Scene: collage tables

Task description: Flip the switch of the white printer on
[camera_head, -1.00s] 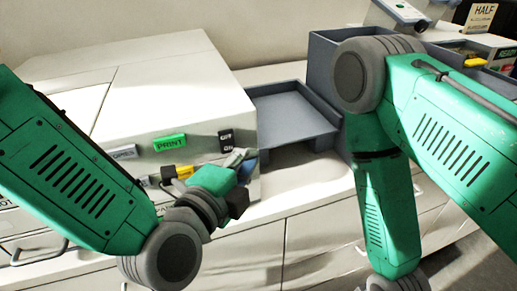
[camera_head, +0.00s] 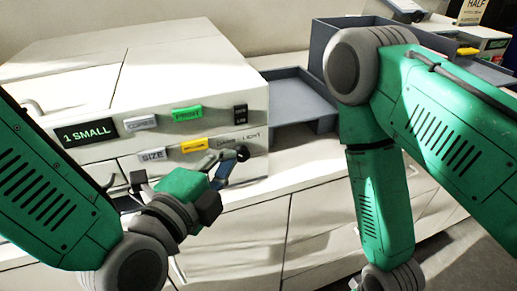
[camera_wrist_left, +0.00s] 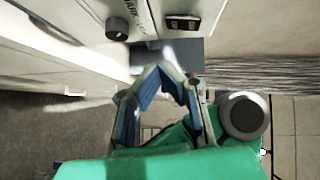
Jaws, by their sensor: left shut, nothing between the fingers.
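The white printer (camera_head: 185,75) stands on the counter at the left of the head view. Its black rocker switch (camera_head: 240,114) is at the right end of the front panel, above a dark knob (camera_head: 242,153). The switch (camera_wrist_left: 183,22) and the knob (camera_wrist_left: 117,28) also show at the top of the left wrist view; I cannot tell which way the switch is tipped. My left gripper (camera_head: 226,167) is shut and empty, in front of the panel, below the switch and apart from it. Its blue-padded fingers (camera_wrist_left: 163,74) show in the left wrist view. My right gripper is out of view.
The panel also has a "1 SMALL" display (camera_head: 87,133), a green PRINT button (camera_head: 187,114), a yellow button (camera_head: 194,145) and grey COPIES (camera_head: 140,124) and SIZE (camera_head: 152,155) buttons. A grey tray (camera_head: 292,97) adjoins the printer's right side. My right arm stands right of it.

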